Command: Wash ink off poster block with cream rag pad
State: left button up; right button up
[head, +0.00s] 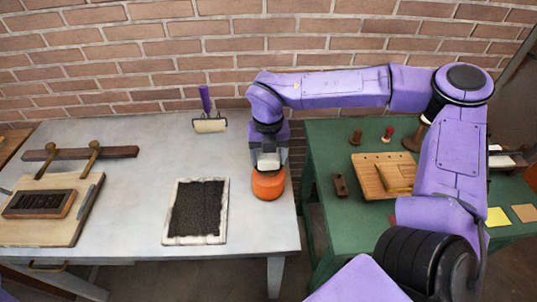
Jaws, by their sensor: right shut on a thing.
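My right gripper (268,155) points straight down at the right edge of the grey table. It is shut on a pale piece, which looks like the cream rag pad (268,160); the fingers hide most of it. Directly below is a round orange can (268,184), at or almost touching the pale piece; I cannot tell which. A dark inked block with raised lettering (38,204), which looks like the poster block, lies on a pale wooden board (75,225) at the far left. My left gripper is not in view.
A black ink slab with a pale rim (222,210) lies left of the can. A purple-handled roller (208,122) rests at the back. The green table (335,215) on the right holds a wooden board (368,182) and small items. A gap separates the tables.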

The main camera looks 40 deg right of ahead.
dwell(0.5)
notch_tip(320, 180, up, 7)
jog(key=p, duration=0.6)
dwell(0.7)
